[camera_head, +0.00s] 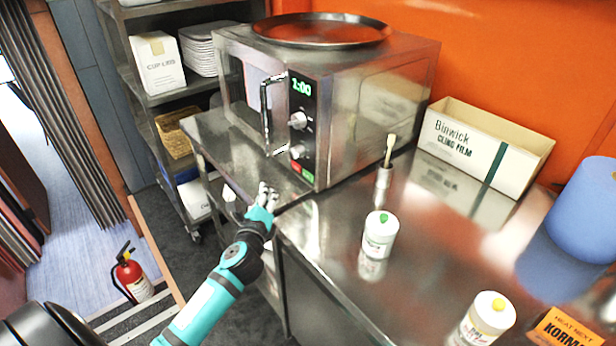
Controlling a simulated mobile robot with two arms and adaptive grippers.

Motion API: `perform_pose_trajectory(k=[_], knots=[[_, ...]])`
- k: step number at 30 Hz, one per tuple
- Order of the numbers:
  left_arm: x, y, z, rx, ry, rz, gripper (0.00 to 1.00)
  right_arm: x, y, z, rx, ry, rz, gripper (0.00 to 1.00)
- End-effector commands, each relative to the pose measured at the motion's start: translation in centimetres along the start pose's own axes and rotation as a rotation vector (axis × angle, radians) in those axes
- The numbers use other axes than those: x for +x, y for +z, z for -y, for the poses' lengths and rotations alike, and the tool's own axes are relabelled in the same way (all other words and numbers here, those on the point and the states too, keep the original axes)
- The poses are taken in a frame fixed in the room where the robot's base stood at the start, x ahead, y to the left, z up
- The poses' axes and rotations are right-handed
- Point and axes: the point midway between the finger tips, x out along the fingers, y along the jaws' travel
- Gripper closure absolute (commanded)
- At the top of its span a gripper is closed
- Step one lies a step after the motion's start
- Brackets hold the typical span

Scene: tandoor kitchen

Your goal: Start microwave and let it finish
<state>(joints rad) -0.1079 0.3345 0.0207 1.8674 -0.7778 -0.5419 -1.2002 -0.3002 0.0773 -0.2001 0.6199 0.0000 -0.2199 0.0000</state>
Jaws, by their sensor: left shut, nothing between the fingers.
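The steel microwave (370,110) stands on the steel counter against the orange wall. Its door is closed, with a dark vertical handle (265,110). The control panel has a green display (301,86) that appears to read 1:00, two round knobs (298,120), and red and green buttons (301,171) at the bottom. My left gripper (266,190) is shut and empty. It is in front of the counter edge, below and left of the buttons, apart from the microwave. My right gripper is not in view.
A round dark pan (321,29) lies on the microwave. A brush in a holder (384,180), white tubs (380,236), a cling film box (480,145) and a blue roll (585,212) stand on the counter. Shelving (150,98) is behind left; a fire extinguisher (133,275) is at lower left.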

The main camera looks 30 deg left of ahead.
Motion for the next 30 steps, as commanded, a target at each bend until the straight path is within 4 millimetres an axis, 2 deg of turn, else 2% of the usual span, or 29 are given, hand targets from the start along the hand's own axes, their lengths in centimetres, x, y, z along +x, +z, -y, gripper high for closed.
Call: perform_pose_trajectory(k=[11, 25, 30], knots=[[0.3, -0.3, 0.1, -0.003, 0.0, -0.001, 1.0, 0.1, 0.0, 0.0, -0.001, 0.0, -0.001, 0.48], [4.4, -3.4, 3.1, -0.006, 0.0, 0.0, 1.0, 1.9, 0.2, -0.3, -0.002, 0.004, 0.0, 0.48], [5.6, -4.1, 4.0, -0.005, 0.001, -0.001, 1.0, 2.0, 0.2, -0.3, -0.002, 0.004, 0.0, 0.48]])
